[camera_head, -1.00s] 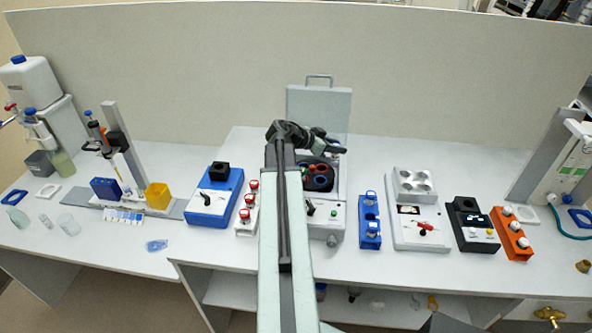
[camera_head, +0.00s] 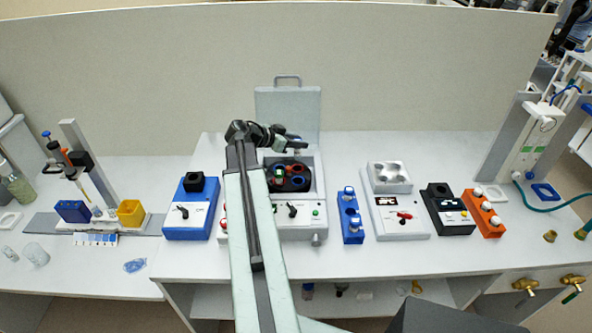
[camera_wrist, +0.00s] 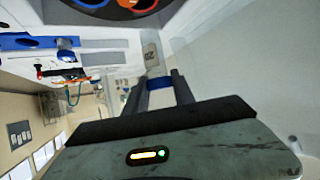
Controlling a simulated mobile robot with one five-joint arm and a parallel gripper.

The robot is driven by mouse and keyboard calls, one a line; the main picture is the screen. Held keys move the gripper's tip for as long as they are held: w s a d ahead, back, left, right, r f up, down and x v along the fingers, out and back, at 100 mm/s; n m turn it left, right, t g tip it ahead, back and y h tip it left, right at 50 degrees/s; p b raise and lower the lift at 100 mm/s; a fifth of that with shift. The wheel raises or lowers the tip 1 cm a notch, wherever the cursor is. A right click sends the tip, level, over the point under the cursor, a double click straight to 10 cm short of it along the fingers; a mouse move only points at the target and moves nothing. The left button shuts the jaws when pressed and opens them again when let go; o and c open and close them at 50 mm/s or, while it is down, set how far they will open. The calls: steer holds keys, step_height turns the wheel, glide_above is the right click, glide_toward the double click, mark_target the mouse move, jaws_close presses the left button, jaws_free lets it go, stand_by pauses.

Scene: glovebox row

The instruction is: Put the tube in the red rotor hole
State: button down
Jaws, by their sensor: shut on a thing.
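The rotor (camera_head: 289,185) is a dark disc with red and blue ringed holes inside the open centrifuge (camera_head: 300,220). My gripper (camera_head: 300,147) is above and behind the rotor, near the raised lid. In the wrist view my gripper (camera_wrist: 165,88) is shut on the tube (camera_wrist: 152,55), a pale body with a blue band between the fingers. In the head view the tube is too small to make out.
The raised lid (camera_head: 288,105) stands behind the rotor. A blue box (camera_head: 190,215) stands left of the centrifuge, and a blue rack (camera_head: 350,222) right of it. Further right are a white device (camera_head: 385,222), a black box and an orange rack (camera_head: 484,215).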

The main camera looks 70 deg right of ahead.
mark_target(298, 160)
steer(key=shift+f+b, duration=3.6)
steer(key=shift+f, duration=0.8)
steer(key=c, duration=1.1)
jaws_free()
steer(key=shift+r, duration=0.1)
steer(key=shift+o, duration=0.2)
steer(key=shift+r, duration=0.15)
steer(key=p+v, duration=0.6)
steer(key=v, duration=0.6)
